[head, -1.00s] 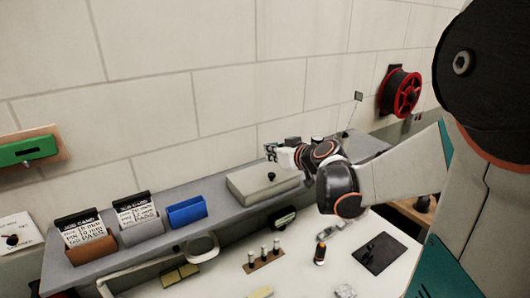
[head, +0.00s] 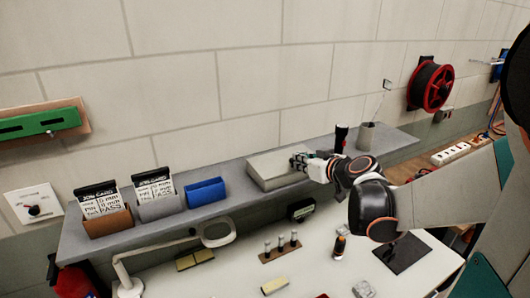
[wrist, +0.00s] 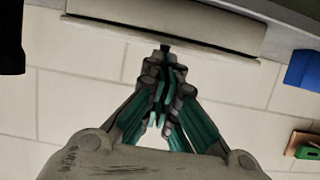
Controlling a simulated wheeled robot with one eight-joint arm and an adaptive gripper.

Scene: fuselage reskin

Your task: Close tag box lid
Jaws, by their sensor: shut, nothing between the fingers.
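The tag box (head: 262,174) is a low beige-grey box on the grey wall shelf, right of the blue bin. Its lid (head: 279,163) looks flat on top in the head view; whether it is fully seated I cannot tell. My gripper (head: 297,160) is at the box's right end, at about lid height. In the wrist view the box (wrist: 165,22) lies across the top, with its pale lower edge close beyond my fingertips (wrist: 165,62). The fingers are together and empty. A small dark piece sits at the tips; contact is unclear.
Two card holders (head: 105,220) (head: 159,205) and a blue bin (head: 206,192) stand left on the shelf. A dark torch-like object (head: 341,138) and a grey cup (head: 366,136) stand right. A lamp (head: 216,233) and small parts are on the white table below.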

